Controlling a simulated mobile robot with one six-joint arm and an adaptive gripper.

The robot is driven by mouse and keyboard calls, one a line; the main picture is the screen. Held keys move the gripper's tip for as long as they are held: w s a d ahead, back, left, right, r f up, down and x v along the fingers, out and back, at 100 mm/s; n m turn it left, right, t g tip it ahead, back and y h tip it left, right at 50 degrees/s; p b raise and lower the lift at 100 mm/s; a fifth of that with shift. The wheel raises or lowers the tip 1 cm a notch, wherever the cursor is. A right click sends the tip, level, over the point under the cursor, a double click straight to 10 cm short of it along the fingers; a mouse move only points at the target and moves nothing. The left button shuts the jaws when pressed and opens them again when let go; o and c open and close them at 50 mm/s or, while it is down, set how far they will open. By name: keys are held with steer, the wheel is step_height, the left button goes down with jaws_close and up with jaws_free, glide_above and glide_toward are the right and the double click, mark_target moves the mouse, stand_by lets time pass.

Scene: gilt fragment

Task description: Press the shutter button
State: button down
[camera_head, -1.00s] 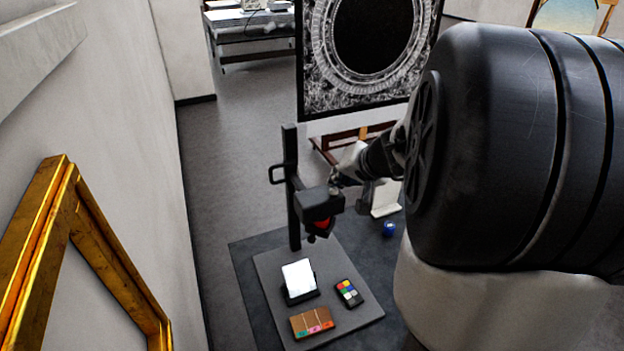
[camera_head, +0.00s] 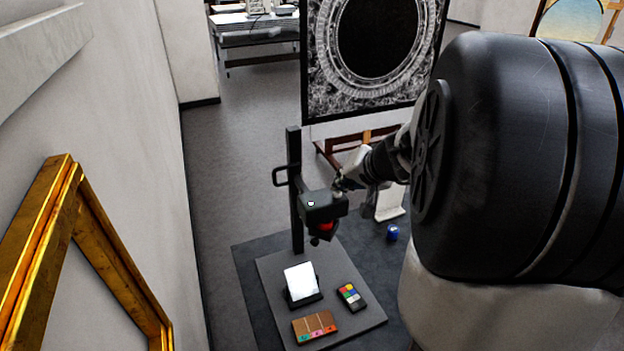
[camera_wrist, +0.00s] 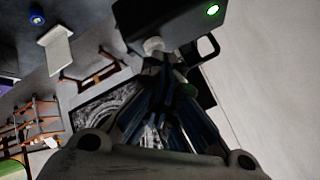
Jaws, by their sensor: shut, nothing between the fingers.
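The dark camera body (camera_head: 322,208) hangs on an upright copy stand column (camera_head: 295,190), with a red part underneath. A small green light (camera_head: 311,203) glows on the camera body. In the wrist view the camera body (camera_wrist: 178,22) is at the top, with the green light (camera_wrist: 212,10) lit. A pale round shutter button (camera_wrist: 153,45) sticks out from its near edge. My gripper (camera_wrist: 168,72) is shut and empty, its fingertips close to the button. I cannot tell whether they touch it. In the head view my gripper (camera_head: 350,184) is just right of the camera body.
Below the camera, the grey baseboard (camera_head: 345,328) holds a white card on a stand (camera_head: 301,282), a colour checker (camera_head: 351,296) and a brown swatch block (camera_head: 314,327). A blue jar (camera_head: 392,232) stands to the right. A gilt frame (camera_head: 45,235) is at left.

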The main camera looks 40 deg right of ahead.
steer(key=shift+r+p, duration=0.3)
steer(key=shift+r, duration=0.45)
steer(key=shift+r, duration=0.1)
step_height(320, 180, up, 5)
steer(key=p, duration=0.3)
